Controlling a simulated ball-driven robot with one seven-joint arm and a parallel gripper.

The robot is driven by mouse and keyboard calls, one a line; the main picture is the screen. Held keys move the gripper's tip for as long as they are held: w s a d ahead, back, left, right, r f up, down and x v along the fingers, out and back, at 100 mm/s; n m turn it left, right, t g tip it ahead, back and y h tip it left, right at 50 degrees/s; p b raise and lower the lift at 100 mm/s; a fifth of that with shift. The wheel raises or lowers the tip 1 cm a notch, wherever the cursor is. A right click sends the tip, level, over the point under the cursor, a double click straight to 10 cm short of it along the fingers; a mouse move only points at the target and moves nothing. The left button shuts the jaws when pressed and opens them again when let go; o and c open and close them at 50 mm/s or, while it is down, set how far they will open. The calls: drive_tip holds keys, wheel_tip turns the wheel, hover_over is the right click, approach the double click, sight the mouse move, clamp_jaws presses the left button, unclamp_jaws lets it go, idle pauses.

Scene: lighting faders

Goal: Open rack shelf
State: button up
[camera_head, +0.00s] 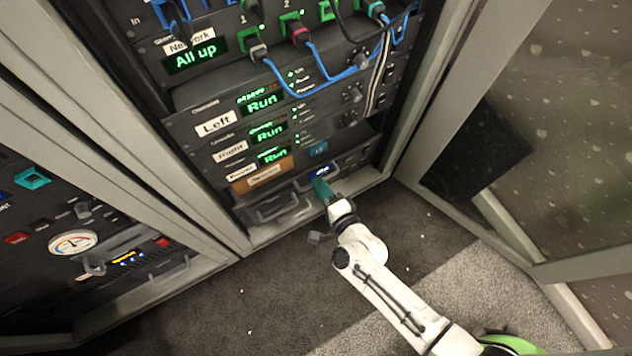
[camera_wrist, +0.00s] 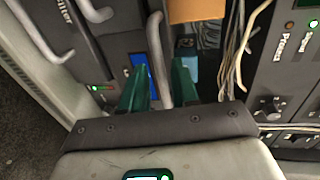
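The equipment rack (camera_head: 420,70) stands open, with dark shelf fronts at its bottom. A grey bar handle (camera_head: 278,208) is on the lower front, left of my gripper. My gripper (camera_head: 322,188) is at the bottom right of the rack, at a front with a small blue display (camera_head: 322,170). In the wrist view, my gripper's green fingers (camera_wrist: 163,88) lie on both sides of a grey bar handle (camera_wrist: 155,42), close against it. The blue display (camera_wrist: 140,72) shows beside the left finger. The contact faces are partly hidden.
An orange label plate (camera_head: 262,174) sits above the lower fronts. Loose cables (camera_wrist: 238,45) show in a bay right of the fingers. Blue patch cables (camera_head: 325,82) hang higher up. A glass door (camera_head: 570,110) stands at right. Carpet (camera_head: 285,290) in front is mostly clear.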

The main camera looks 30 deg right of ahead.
drive_tip(key=shift+x, duration=1.45)
clamp_jaws()
